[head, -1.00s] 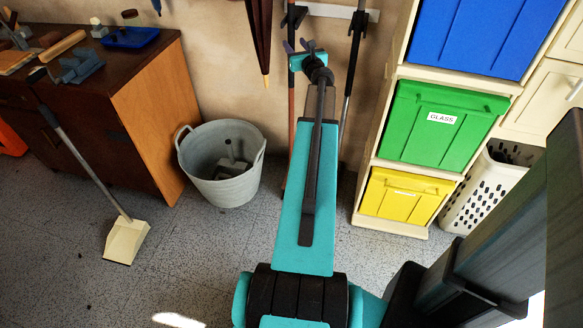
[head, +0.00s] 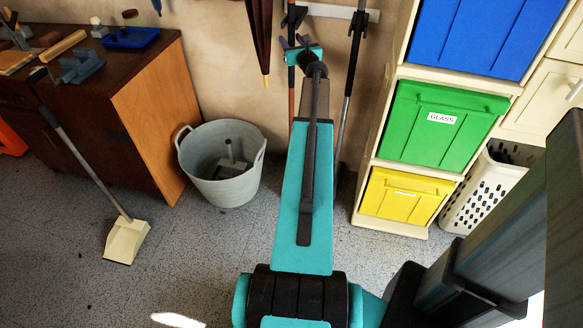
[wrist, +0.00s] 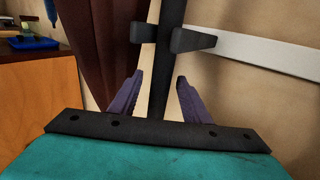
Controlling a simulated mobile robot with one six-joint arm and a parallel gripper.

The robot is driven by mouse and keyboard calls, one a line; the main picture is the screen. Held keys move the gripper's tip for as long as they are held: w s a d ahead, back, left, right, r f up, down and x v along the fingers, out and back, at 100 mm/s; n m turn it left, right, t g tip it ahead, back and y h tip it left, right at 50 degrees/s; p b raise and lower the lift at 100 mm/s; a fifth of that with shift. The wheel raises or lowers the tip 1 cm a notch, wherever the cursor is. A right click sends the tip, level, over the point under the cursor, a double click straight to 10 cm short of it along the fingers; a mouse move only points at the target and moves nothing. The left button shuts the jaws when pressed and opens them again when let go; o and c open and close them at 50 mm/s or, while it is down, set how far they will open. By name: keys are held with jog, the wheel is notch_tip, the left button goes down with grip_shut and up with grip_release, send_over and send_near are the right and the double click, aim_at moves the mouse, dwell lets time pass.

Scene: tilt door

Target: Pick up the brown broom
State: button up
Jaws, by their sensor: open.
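The broom stick hangs upright in the left black clip of a white wall rail. Its reddish-brown handle (head: 291,98) shows beside my arm in the head view, and its dark upper part (wrist: 160,85) stands in the wrist view. Its lower end is hidden behind my arm. My gripper (head: 296,42) is open at the stick, just below the clip. In the wrist view the purple fingers of my gripper (wrist: 160,82) stand on either side of the stick, with gaps showing on both sides.
The black clip (wrist: 180,40) sits close above the fingers. A second pole (head: 350,85) hangs right of my arm, and a folded dark red umbrella (head: 260,35) hangs left. A grey bucket (head: 220,187) stands lower left; the bin shelf (head: 383,130) is right.

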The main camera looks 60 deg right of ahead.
grip_shut()
dwell(1.4)
